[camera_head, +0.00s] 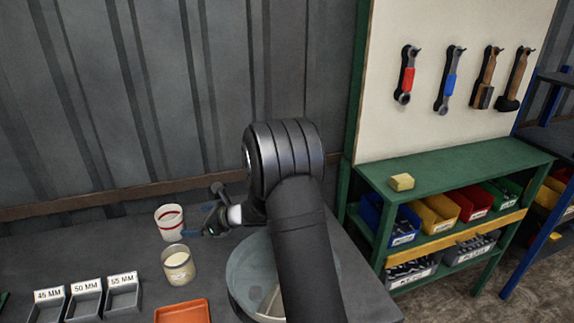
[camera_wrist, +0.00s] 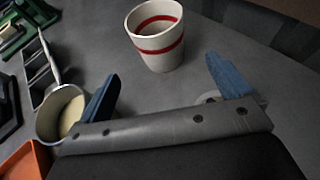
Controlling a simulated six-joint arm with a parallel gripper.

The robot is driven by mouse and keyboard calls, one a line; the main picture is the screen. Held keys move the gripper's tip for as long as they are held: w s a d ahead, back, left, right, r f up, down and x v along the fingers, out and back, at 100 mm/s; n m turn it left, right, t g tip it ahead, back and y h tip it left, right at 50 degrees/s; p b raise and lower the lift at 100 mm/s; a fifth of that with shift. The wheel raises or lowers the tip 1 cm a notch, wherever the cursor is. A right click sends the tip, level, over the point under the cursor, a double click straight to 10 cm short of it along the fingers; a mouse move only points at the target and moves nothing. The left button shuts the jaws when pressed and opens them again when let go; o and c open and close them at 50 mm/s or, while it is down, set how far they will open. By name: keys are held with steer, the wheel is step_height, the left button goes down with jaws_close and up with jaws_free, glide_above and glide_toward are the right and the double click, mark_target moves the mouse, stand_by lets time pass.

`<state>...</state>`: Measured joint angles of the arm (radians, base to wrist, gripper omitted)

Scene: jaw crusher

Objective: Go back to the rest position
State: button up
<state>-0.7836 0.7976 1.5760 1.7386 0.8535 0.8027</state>
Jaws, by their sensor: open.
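My gripper (camera_wrist: 165,88) is open and empty in the wrist view, its two blue fingers spread wide. It also shows small in the head view (camera_head: 207,222), left of my dark arm and low over the grey table. A white cup with a red band (camera_wrist: 156,35) stands upright on the table just beyond the fingers, apart from them. The same cup is in the head view (camera_head: 170,224), left of the gripper. A metal cup with pale contents (camera_head: 178,266) stands in front of it and shows beside the left finger in the wrist view (camera_wrist: 64,112).
Labelled grey trays (camera_head: 86,299) and an orange tray (camera_head: 183,311) lie at the table's front left. A large round grey vessel (camera_head: 250,275) is partly hidden behind my arm. A green shelf (camera_head: 450,166) with bins stands to the right. The corrugated wall (camera_head: 110,100) rises behind.

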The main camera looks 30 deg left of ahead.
mark_target(174, 223)
steer(key=x, duration=1.1)
steer(key=shift+s+a+f, duration=0.1)
steer(key=shift+a, duration=0.05)
step_height(174, 223, up, 2)
steer(key=shift+r, duration=1)
